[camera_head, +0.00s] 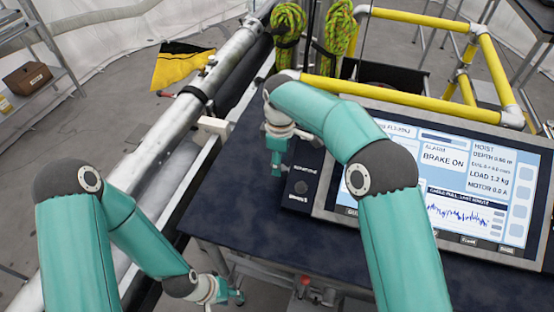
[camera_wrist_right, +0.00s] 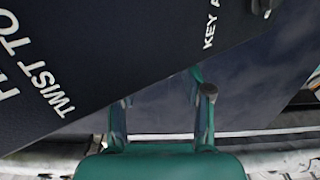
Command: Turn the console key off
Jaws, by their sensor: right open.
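The dark console box (camera_head: 303,170) stands on the table beside the left edge of the screen, with small white lettering and a round part on its face. In the right wrist view its panel (camera_wrist_right: 110,55) fills the upper left, with the words "TWIST TO" and "KEY A" partly cut off. A small metal part (camera_wrist_right: 264,7) shows at the top right edge; I cannot tell if it is the key. My right gripper (camera_head: 277,162) is open and empty at the box's left side; its fingers also show in the right wrist view (camera_wrist_right: 160,98). My left gripper (camera_head: 234,296) hangs low near the table's front left.
A screen (camera_head: 440,180) reading "BRAKE ON" stands right of the box. Yellow rails (camera_head: 400,95) and coiled ropes (camera_head: 288,25) are behind. A long metal tube (camera_head: 165,130) runs along the left. The dark tabletop (camera_head: 245,205) is clear in front of the box.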

